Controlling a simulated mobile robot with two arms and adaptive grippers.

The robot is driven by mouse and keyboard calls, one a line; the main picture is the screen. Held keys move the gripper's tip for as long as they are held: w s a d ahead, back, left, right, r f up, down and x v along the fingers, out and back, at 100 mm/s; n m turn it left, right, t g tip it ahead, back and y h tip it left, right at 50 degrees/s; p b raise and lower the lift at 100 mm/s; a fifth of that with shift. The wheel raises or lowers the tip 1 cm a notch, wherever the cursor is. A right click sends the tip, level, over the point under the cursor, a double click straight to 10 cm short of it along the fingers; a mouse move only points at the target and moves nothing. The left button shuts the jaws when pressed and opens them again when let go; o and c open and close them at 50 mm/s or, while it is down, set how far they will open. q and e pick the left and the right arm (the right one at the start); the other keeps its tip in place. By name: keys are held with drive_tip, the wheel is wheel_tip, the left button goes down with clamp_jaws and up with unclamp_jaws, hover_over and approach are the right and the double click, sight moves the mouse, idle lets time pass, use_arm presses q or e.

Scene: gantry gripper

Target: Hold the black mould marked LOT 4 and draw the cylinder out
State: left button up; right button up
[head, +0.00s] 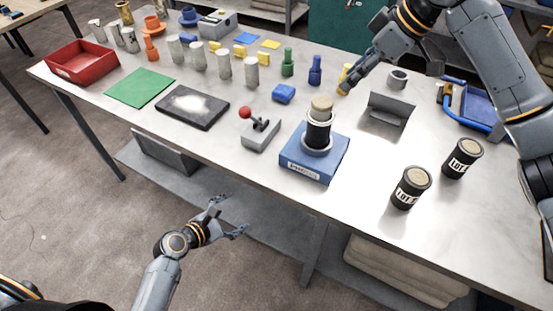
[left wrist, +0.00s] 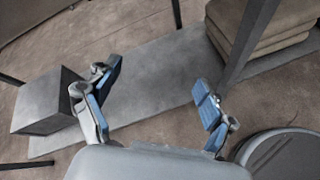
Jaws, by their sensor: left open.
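Two black moulds with pale tops stand upright on the right of the table: a nearer one (head: 411,188) and a farther one (head: 463,158). Both have a white "LOT" label; I cannot read the numbers for certain. Another black cylindrical piece (head: 318,134) with a tan top stands in a ring on a blue block (head: 313,166) near the front edge. My left gripper (head: 236,214) is open and empty, in front of and below the table; it also shows in the left wrist view (left wrist: 158,76). My right gripper (head: 346,88) is over the table near a small yellow piece; its fingers overlap in view.
A grey angled bracket (head: 390,112) and a grey ring (head: 397,79) stand behind the moulds. A red-knobbed lever box (head: 261,133) and a dark plate (head: 192,107) lie left of the blue block. A lower shelf (head: 262,222) runs underneath.

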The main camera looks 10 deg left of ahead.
use_arm(q)
drive_tip(key=r+n, duration=0.1)
drive_tip(key=r, duration=0.2)
drive_tip(key=w+r+n+t+h, duration=0.1)
drive_tip(key=r, duration=0.3)
drive_tip(key=w+r+n+t, duration=0.1)
drive_tip(key=r, duration=0.2)
drive_tip(key=shift+d+r+h, duration=0.25)
drive_tip(key=shift+r+h, duration=0.1)
drive_tip(key=shift+h, duration=0.05)
drive_tip(key=n+t+h, duration=0.2)
drive_tip(key=h, duration=0.1)
approach(310, 136)
drive_tip(key=x, duration=1.2)
drive_tip(key=shift+w+d+f, duration=0.1)
drive_tip(key=shift+w+d, duration=0.15)
drive_tip(key=shift+c, duration=0.4)
